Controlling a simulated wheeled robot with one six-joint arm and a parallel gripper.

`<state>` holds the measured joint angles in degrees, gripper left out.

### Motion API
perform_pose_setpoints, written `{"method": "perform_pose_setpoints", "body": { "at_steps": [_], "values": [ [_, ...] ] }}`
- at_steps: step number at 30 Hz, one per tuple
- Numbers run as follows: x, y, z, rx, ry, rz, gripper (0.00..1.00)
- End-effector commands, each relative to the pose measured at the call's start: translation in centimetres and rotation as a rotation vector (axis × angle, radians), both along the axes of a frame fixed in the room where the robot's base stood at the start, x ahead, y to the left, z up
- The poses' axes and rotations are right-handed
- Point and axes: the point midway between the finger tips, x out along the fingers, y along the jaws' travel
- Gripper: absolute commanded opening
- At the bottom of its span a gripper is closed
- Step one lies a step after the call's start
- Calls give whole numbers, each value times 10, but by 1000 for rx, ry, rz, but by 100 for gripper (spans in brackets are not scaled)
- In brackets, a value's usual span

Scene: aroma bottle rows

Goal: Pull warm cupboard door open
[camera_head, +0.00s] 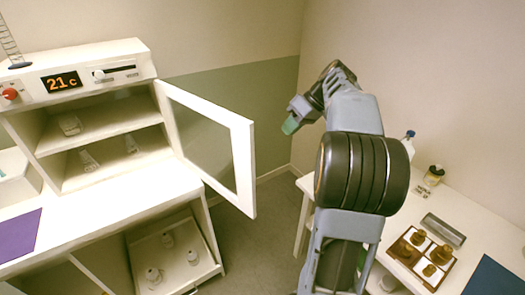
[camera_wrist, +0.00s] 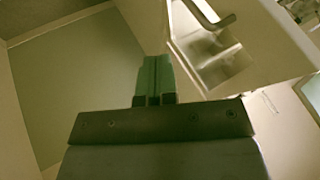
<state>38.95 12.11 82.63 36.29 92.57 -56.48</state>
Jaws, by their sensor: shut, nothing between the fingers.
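The warm cupboard (camera_head: 97,118) is at the left in the head view, under a panel reading 21 c. Its white-framed door (camera_head: 247,165) with a clear pane stands swung wide open on the cupboard's right side. My gripper (camera_head: 289,126) is right of the door's free edge and looks apart from it. In the wrist view my gripper (camera_wrist: 155,72) has its green fingers together with nothing between them. A grey bar handle (camera_wrist: 210,17) shows at the top right on a pale framed surface, apart from the fingers. Its mounting is partly cut off.
Small white bottles stand on the cupboard shelves and on a lower pull-out tray (camera_head: 206,268). At the right, a white table holds a brown tray (camera_head: 437,277) with amber bottles, a grey tray (camera_head: 443,230) and a jar (camera_head: 434,176). Open floor lies between.

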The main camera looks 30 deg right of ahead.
Motion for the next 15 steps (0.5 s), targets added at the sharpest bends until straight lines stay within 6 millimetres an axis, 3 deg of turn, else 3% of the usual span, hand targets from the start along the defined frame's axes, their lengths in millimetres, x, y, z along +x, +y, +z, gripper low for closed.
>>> {"method": "perform_pose_setpoints", "body": {
  "at_steps": [12,15],
  "values": [
    [22,42,-62,0,4,0,0],
    [22,54,-65,-3,1,1,0]
  ]
}}
